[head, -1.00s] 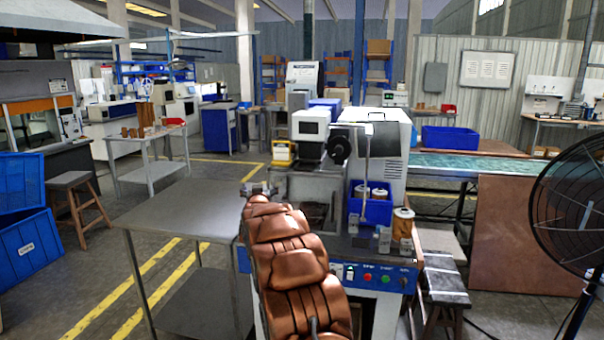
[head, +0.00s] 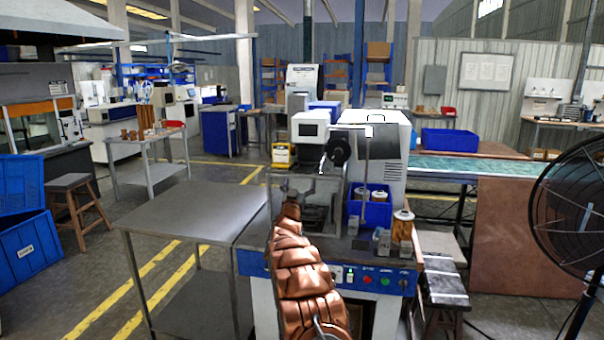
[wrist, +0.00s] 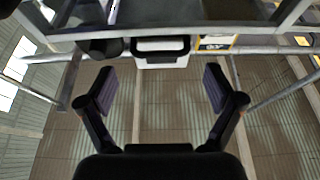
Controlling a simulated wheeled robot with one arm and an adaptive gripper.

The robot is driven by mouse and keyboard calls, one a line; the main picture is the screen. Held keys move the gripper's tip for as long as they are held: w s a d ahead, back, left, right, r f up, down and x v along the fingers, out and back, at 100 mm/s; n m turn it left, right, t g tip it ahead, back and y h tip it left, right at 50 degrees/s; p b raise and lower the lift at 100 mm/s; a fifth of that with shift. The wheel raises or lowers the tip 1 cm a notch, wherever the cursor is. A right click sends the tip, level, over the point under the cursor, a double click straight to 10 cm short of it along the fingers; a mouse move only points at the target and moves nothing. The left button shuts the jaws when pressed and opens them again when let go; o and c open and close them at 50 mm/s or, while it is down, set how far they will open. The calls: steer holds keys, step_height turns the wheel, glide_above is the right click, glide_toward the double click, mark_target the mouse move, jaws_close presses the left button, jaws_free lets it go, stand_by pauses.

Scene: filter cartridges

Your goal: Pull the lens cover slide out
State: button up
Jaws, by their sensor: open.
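My gripper (wrist: 160,88) is open and empty in the wrist view, with its two dark fingers wide apart. In the head view my gripper (head: 296,186) is small and grey, at the far end of my copper-coloured arm, in front of the machine's glazed enclosure (head: 330,195). A grey metal edge of the machine (wrist: 190,28) crosses the top of the wrist view, beyond the fingertips and apart from them. I cannot make out the lens cover slide for certain in either view. My arm hides part of the machine front.
A blue bin (head: 370,213) with spools stands right of the enclosure, and another spool (head: 402,226) stands nearer. A white monitor (head: 309,125) and a yellow device (head: 283,154) are behind. A bare steel table (head: 185,210) is at left, a fan (head: 570,205) at right.

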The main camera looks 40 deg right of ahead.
mark_target(302, 172)
steer(key=shift+p+x, duration=0.45)
steer(key=shift+x, duration=1.1)
steer(key=shift+p+x, duration=1.15)
steer(key=shift+x, duration=0.1)
steer(key=shift+w, duration=0.1)
steer(key=shift+c, duration=0.3)
steer(key=c, duration=1.3)
